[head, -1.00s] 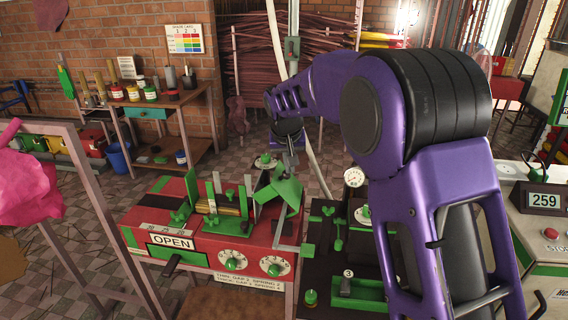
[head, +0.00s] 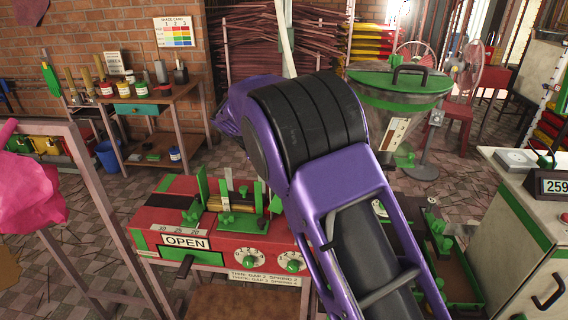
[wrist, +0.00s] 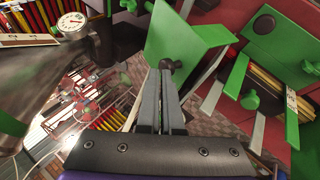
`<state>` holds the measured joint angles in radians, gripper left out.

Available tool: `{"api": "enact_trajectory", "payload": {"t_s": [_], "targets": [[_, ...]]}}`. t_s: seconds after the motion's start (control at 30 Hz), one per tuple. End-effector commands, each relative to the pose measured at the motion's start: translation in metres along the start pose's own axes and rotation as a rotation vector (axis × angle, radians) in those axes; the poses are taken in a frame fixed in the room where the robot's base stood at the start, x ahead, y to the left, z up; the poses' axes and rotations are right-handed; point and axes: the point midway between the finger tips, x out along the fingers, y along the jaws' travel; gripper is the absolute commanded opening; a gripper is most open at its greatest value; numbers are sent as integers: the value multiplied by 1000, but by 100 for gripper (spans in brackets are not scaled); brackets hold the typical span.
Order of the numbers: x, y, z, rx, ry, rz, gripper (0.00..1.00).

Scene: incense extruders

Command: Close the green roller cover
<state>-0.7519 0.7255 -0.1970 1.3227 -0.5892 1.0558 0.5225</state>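The red machine (head: 165,217) carries an "OPEN" sign (head: 186,242) on its front, and a brass roller (head: 231,203) shows between green plates on top. In the head view my arm blocks the machine's right end and my gripper. In the wrist view, a broad green panel (wrist: 178,45), which looks like the roller cover, stands tilted just beyond my gripper (wrist: 165,72). The two grey fingers are together, with their tips at the panel's lower part beside a dark round knob. I cannot tell whether they touch the panel. Nothing shows held between them.
Green plates and a brass-coloured strip show at the right of the wrist view. A dial gauge (wrist: 72,22) is at its upper left. In the head view, a green-topped hopper (head: 400,88) stands behind my arm and a white cabinet (head: 505,215) stands at the right. A pink-draped frame stands left.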

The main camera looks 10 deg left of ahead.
Motion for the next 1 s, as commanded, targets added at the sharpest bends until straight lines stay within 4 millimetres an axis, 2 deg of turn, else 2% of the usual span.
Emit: {"api": "enact_trajectory", "payload": {"t_s": [0.23,0.6,1.0], "targets": [[13,-17,2,-67,-37,150,0],[19,-27,3,-62,-36,142,0],[18,-28,2,-61,-34,140,0]]}}
